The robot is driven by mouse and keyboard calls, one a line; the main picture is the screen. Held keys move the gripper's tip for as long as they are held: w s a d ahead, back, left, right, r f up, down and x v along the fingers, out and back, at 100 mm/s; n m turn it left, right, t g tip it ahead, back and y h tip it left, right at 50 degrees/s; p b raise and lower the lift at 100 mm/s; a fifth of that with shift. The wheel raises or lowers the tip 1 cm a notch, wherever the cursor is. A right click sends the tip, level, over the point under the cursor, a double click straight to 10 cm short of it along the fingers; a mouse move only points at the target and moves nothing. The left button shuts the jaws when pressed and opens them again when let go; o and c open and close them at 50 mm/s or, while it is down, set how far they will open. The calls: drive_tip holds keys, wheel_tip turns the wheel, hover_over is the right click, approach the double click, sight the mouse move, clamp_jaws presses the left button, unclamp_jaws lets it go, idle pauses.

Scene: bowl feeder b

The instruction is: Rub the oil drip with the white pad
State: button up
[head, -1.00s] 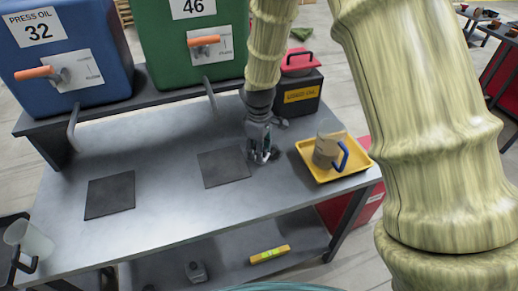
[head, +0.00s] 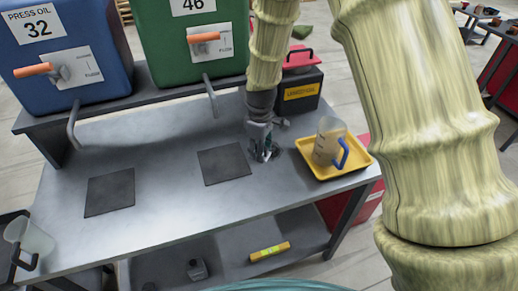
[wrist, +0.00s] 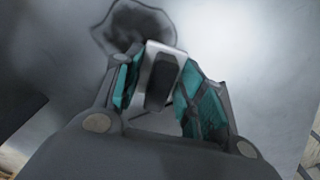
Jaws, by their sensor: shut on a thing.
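My gripper (head: 263,150) points down at the grey bench top, between the right dark mat and the yellow tray. In the wrist view its teal-lined fingers (wrist: 165,92) are shut on the white pad (wrist: 162,72), a small block with a white border and a dark grey middle. A dark, irregular patch with a wrinkled outline, seemingly the oil drip (wrist: 128,26), lies on the bench just beyond the pad. The pad overlaps its near edge in the wrist view; I cannot tell whether they touch. In the head view the gripper largely hides the pad and patch.
A yellow tray (head: 359,164) with a blue-handled jug (head: 327,147) stands close on the right. Two dark mats (head: 224,165) (head: 110,192) lie to the left. Blue (head: 100,55) and green (head: 160,45) oil tanks with taps stand behind. A dark box (head: 300,92) stands back right.

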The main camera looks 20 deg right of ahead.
sight(272, 153)
drive_tip(key=shift+d+r+p, duration=0.15)
drive_tip(key=shift+d+p, duration=0.35)
drive_tip(key=shift+d, duration=0.7)
drive_tip(key=shift+w+d+f+p, duration=0.15)
drive_tip(key=shift+d+p, duration=0.45)
drive_tip(key=shift+d, duration=1.2)
drive_tip(key=shift+d+f+p, duration=0.1)
drive_tip(key=shift+d+p, duration=0.5)
drive_tip(key=shift+d, duration=1.15)
drive_tip(key=shift+r, duration=0.1)
drive_tip(key=shift+d+p, duration=0.1)
drive_tip(key=shift+p, duration=0.3)
drive_tip(key=shift+a+p, duration=0.7)
drive_tip(key=shift+a, duration=2.1)
drive_tip(key=shift+s+a+f, duration=0.2)
drive_tip(key=shift+a+f, duration=0.05)
drive_tip(key=shift+a, duration=0.4)
drive_tip(key=shift+c, duration=0.4)
